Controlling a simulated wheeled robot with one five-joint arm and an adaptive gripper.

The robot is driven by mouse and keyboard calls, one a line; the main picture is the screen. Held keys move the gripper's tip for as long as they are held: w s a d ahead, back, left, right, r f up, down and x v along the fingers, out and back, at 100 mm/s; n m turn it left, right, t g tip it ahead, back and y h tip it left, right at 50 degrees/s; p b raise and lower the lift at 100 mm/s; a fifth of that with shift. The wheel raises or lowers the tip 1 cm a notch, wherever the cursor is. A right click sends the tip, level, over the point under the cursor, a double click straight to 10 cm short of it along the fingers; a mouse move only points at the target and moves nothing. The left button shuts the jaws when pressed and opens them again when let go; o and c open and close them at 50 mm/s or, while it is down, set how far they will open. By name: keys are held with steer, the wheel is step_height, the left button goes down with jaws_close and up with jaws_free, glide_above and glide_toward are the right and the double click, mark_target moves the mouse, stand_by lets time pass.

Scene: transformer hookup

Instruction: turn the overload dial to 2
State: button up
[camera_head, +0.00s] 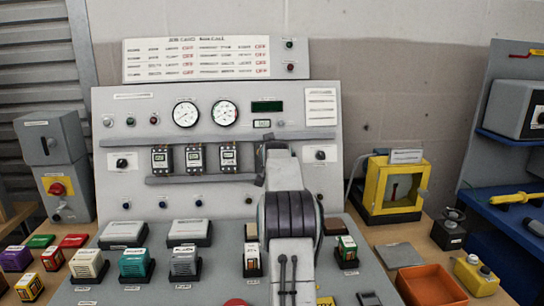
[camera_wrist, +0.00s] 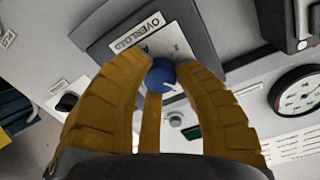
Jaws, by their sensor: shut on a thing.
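The overload dial is a round blue knob (camera_wrist: 161,72) with a small white mark, seen in the wrist view. It sits on a pale plate marked OVERLOAD (camera_wrist: 138,32) on a dark grey unit. My gripper (camera_wrist: 160,68) has its ochre fingers shut around the knob, one on each side, with a third ochre strip below it in the picture. The scale numbers around the knob are too small or covered, so I cannot tell its setting. In the head view my arm hides the dial and fingertips.
A round gauge (camera_wrist: 298,92) and a black selector knob (camera_wrist: 68,102) flank the dial in the wrist view. In the head view, a row of breakers (camera_head: 196,158) is left of my arm. An orange tray (camera_head: 432,285) and yellow-framed box (camera_head: 392,187) stand right.

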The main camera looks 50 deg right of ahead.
steer(key=shift+r, duration=0.2)
jaws_close()
steer(key=shift+r+n, duration=0.1)
steer(key=shift+n, duration=0.2)
steer(key=n, duration=0.2)
steer(key=shift+n, duration=0.4)
steer(key=n, duration=0.3)
steer(key=shift+n, duration=0.3)
steer(key=n, duration=0.2)
steer(key=n+b, duration=0.1)
steer(key=n, duration=0.1)
steer(key=shift+a+n+t+h, duration=0.1)
steer(key=shift+n+t+h, duration=0.2)
steer(key=shift+w+n+b, duration=0.1)
steer(key=shift+n+b, duration=0.35)
steer(key=shift+n, duration=1.65)
steer(key=shift+a, duration=0.1)
